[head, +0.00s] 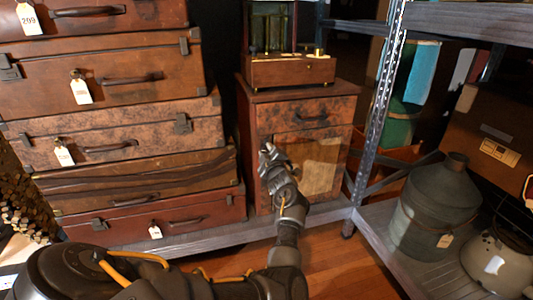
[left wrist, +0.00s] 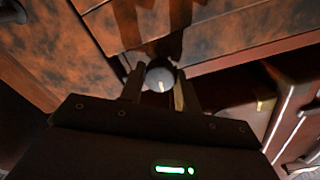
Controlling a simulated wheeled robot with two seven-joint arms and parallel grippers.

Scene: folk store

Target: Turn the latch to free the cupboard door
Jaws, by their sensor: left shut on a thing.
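A small wooden cupboard (head: 320,160) with a drawer on top and a door below stands at the middle back in the head view. My left gripper (head: 267,152) is at the left edge of the cupboard door (head: 318,166), near its upper part. In the left wrist view the fingers of my left gripper (left wrist: 160,90) are shut on a round pale knob, the latch (left wrist: 160,77), which lies between the fingertips. The latch is hidden behind the gripper in the head view. The door appears shut in the head view. My right gripper is not in view.
Stacked old suitcases (head: 120,130) with tags stand left of the cupboard. A wooden box with a glass case (head: 290,70) sits on top of it. A metal shelf post (head: 378,110) and a large grey can (head: 435,205) are to the right. Wooden floor (head: 340,265) is open in front.

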